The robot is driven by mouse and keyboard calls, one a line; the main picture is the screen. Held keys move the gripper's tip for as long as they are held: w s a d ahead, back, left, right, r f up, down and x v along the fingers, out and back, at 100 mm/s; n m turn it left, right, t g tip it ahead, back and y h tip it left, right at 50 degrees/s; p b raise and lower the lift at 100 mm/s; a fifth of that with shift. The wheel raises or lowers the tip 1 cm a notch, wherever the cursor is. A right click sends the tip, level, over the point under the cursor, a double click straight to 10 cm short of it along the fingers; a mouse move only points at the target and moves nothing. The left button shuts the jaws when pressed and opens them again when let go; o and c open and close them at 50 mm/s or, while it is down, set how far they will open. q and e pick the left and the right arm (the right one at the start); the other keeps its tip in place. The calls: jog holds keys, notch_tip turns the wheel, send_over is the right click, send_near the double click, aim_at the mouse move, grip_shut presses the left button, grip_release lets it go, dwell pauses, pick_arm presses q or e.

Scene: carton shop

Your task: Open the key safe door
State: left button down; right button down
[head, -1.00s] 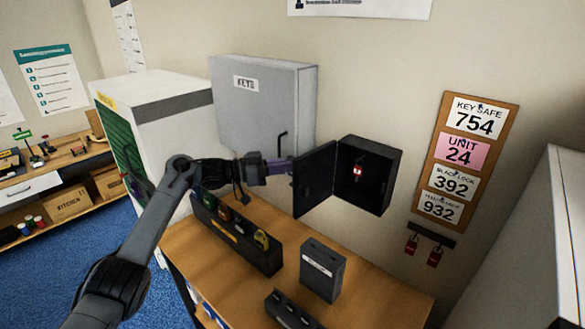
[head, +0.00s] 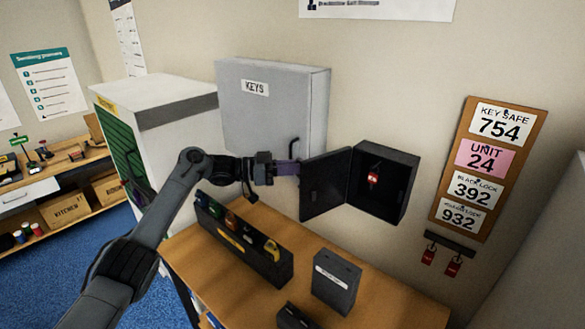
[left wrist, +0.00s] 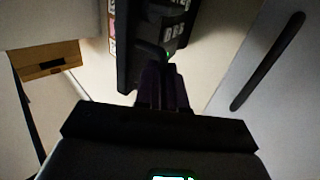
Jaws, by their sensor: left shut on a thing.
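The black key safe (head: 387,183) is mounted on the wall, and its door (head: 326,184) stands swung wide open to the left. A red tag (head: 373,178) hangs inside the safe. My left gripper (head: 298,168) is at the free left edge of the door, shut on it. In the left wrist view, the purple fingers (left wrist: 163,85) close on a part of the dark door (left wrist: 160,35); the exact contact is partly hidden. My right gripper is not in view.
A grey KEYS cabinet (head: 268,105) with a dark handle is behind my left gripper. The wooden bench (head: 385,302) below bears a black lock rack (head: 243,245) and a dark box (head: 336,282). A number board (head: 488,168) hangs right of the safe.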

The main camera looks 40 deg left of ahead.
pick_arm(q)
jog(key=shift+d+f, duration=0.15)
jog(key=shift+d, duration=0.15)
jog(key=c, duration=1.6)
grip_release()
jog(key=shift+w, duration=0.1)
jog(key=o, duration=0.4)
jog(key=shift+w+d, duration=0.15)
jog(key=shift+d, duration=0.05)
jog(key=shift+a, duration=0.2)
jog(key=b+v, duration=0.4)
jog(key=v, duration=0.7)
jog(key=shift+d, duration=0.1)
